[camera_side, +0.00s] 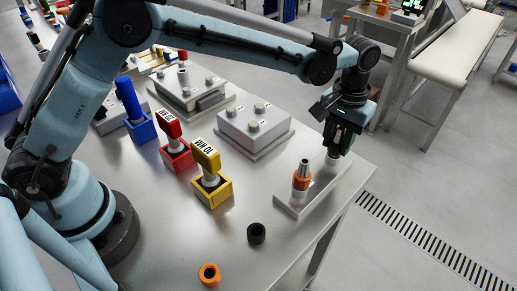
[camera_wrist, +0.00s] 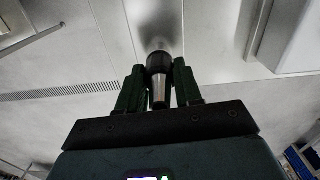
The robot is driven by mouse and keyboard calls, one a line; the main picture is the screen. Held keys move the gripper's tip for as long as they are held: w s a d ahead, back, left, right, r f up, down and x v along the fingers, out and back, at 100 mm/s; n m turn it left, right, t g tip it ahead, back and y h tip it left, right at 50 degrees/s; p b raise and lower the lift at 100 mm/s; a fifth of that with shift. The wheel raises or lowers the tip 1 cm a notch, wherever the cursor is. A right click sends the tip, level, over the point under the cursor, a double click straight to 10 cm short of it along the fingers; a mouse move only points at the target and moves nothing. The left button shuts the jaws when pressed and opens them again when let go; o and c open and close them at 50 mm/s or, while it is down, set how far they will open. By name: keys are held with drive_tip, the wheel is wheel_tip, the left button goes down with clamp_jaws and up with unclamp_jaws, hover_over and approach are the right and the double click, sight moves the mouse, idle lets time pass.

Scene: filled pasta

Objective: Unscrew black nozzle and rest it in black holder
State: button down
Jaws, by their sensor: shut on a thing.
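My gripper (camera_side: 338,140) points down over the far end of the metal base plate (camera_side: 290,206) at the table's right edge. In the wrist view its two dark green fingers (camera_wrist: 159,90) are shut on the black nozzle (camera_wrist: 158,64), which has a black collar and a metal cone. In the side view the fingers hide most of this nozzle; a pale metal part shows just below them. I cannot tell whether the thread is engaged. The black holder (camera_side: 256,234) is a short round cup on the table in front, with its opening showing empty.
An orange-collared nozzle (camera_side: 301,180) stands upright on the same plate, close to my gripper. An orange holder (camera_side: 209,273) sits near the front edge. Yellow (camera_side: 211,191), red (camera_side: 177,155) and blue (camera_side: 140,126) boxes with handled tools stand left, beside a grey knobbed block (camera_side: 253,130).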

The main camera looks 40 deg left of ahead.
drive_tip(key=n, duration=1)
drive_tip(key=shift+n, duration=0.3)
